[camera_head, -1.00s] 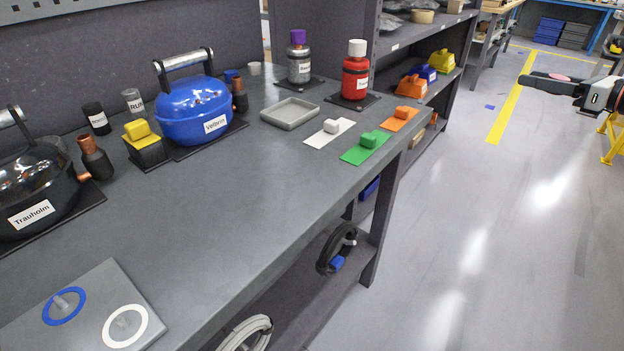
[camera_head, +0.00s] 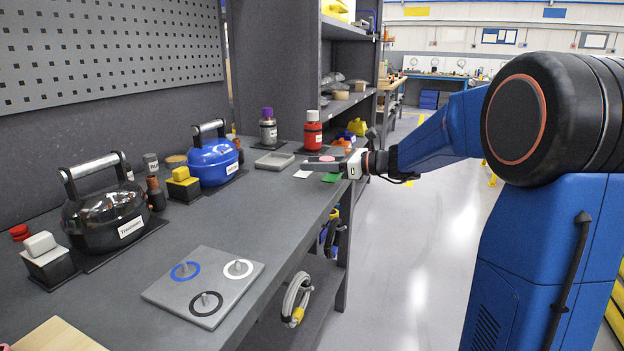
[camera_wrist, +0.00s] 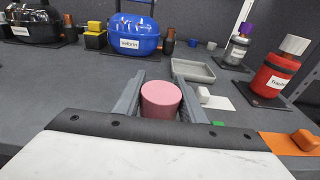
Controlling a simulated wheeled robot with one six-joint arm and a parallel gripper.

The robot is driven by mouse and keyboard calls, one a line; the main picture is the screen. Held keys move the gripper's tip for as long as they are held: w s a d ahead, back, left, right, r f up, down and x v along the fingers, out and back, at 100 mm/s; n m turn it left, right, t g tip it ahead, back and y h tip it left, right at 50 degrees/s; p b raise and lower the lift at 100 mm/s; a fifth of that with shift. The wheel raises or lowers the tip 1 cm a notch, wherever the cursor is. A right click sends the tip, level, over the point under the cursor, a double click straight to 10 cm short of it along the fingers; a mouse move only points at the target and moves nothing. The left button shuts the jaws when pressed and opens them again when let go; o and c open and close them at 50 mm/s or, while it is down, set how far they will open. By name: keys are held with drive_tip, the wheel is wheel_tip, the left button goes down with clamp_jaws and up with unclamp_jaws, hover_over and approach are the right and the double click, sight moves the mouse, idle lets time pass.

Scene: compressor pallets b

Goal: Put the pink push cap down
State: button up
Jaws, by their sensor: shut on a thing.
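The pink push cap (camera_wrist: 161,100) is a short pink cylinder between the two fingers of my gripper (camera_wrist: 160,108) in the wrist view. My gripper is shut on it. In the head view my gripper (camera_head: 322,163) reaches in from the right over the right end of the bench, and a little of the pink cap (camera_head: 327,159) shows. The gripper hides part of the coloured cards below it. From these views I cannot tell how high the cap is above the bench top.
A grey tray (camera_wrist: 193,70) lies just beyond the gripper. A white card (camera_wrist: 218,103) with a white block (camera_wrist: 203,94) lies right of the cap. An orange block (camera_wrist: 305,140) is further right. A red bottle (camera_wrist: 272,80) stands beyond. Bare bench (camera_head: 215,220) lies left.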

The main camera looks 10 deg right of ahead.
sight(315, 183)
drive_tip(key=shift+f, duration=1.9)
drive_tip(key=shift+f, duration=0.45)
drive_tip(key=o, duration=1.1)
drive_tip(key=shift+c, duration=0.2)
